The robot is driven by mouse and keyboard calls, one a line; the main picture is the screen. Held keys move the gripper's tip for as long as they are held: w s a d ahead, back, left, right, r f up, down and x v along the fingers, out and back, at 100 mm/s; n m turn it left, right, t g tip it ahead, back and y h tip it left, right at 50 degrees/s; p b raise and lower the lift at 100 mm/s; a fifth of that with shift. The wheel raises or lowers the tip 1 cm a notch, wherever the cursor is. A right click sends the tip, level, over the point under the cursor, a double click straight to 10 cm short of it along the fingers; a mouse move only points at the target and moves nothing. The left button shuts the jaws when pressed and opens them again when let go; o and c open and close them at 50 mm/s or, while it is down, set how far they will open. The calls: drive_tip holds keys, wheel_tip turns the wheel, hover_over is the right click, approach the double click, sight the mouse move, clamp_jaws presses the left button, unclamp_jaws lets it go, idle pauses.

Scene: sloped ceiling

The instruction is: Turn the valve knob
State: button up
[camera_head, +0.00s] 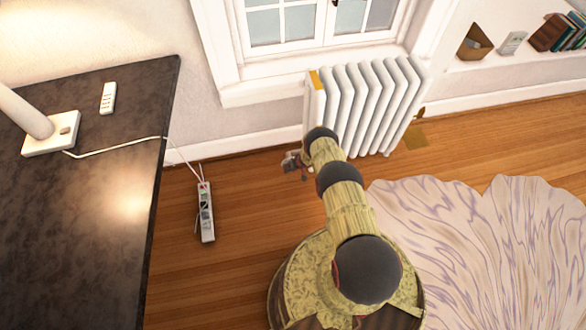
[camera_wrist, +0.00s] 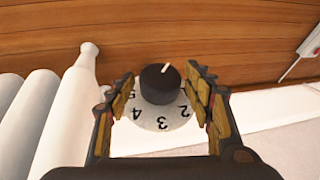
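The valve knob (camera_wrist: 160,84) is a round black knob with a white pointer line on top. It sits on a pale dial plate (camera_wrist: 160,120) with printed numbers, of which 2, 3, 4 and 5 can be read. In the wrist view my gripper (camera_wrist: 161,88) is open, with one finger on each side of the knob. Gaps show between the fingers and the knob. In the head view my gripper (camera_head: 295,163) is small, near the left side of the white radiator (camera_head: 372,105). The knob is not discernible in the head view.
A dark table (camera_head: 95,215) with a lamp (camera_head: 50,135) and a white remote (camera_head: 108,97) stands at left. A power strip (camera_head: 206,212) lies on the wooden floor. A patterned rug (camera_head: 480,250) lies at right. A window (camera_head: 320,25) is above the radiator.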

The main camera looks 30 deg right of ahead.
drive_tip(key=c, duration=0.9)
drive_tip(key=shift+f+b, duration=0.1)
drive_tip(key=shift+b, duration=0.5)
drive_tip(key=shift+c, duration=0.2)
drive_tip(key=shift+d+f+t+y+b, duration=0.15)
drive_tip(key=shift+t+y+b, duration=0.15)
drive_tip(key=shift+y+b, duration=0.55)
drive_tip(key=shift+m+y+b, duration=0.3)
drive_tip(key=shift+y+b, duration=0.25)
drive_tip(key=shift+b, duration=0.4)
drive_tip(key=shift+s+d+m+t+y+b, duration=0.1)
drive_tip(key=shift+m+t+y+b, duration=0.35)
drive_tip(key=shift+y, duration=0.85)
drive_tip(key=shift+t, duration=0.25)
drive_tip(key=o, duration=1.1)
drive_tip(key=shift+o, duration=0.2)
drive_tip(key=shift+d, duration=0.1)
